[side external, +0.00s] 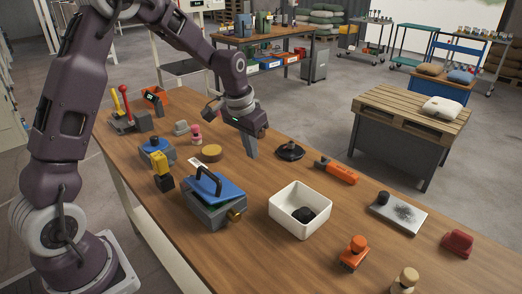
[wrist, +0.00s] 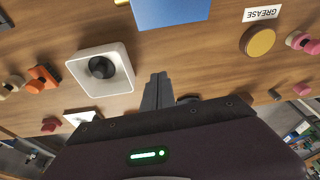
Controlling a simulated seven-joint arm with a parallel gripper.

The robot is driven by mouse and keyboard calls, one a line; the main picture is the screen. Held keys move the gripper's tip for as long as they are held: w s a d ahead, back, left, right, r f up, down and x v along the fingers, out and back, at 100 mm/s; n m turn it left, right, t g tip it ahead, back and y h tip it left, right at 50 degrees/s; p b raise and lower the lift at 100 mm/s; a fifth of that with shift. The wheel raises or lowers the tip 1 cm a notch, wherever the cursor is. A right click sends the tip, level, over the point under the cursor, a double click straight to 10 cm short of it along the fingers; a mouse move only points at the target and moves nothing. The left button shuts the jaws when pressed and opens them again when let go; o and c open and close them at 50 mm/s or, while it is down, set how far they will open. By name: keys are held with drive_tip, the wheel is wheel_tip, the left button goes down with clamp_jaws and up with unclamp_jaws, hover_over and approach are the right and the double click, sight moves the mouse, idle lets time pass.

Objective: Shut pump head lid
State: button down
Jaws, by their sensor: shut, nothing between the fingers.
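The pump head (side external: 207,211) is a grey box with a brass fitting at its right end, on the near part of the bench. Its blue lid (side external: 204,187) has a black bar handle and sits over the body, looking slightly tilted; I cannot tell how wide any gap is. In the wrist view a blue surface (wrist: 170,12), apparently the lid, is cut off by the top edge. My gripper (side external: 252,154) is shut and empty, pointing down above the bench, behind and right of the pump head and apart from it. Its fingers also show in the wrist view (wrist: 157,82).
A white bin (side external: 300,222) holding a black object stands right of the pump head. A yellow-and-black item (side external: 162,172) and a smaller blue-and-grey box (side external: 153,157) are to its left. A round tan tin (side external: 210,153) and a black round-based object (side external: 290,151) flank my gripper.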

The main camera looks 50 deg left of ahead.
drive_tip(key=v, duration=0.2)
hover_over(216, 179)
drive_tip(key=w, duration=0.2)
drive_tip(key=shift+d+f, duration=0.1)
drive_tip(key=shift+d, duration=0.1)
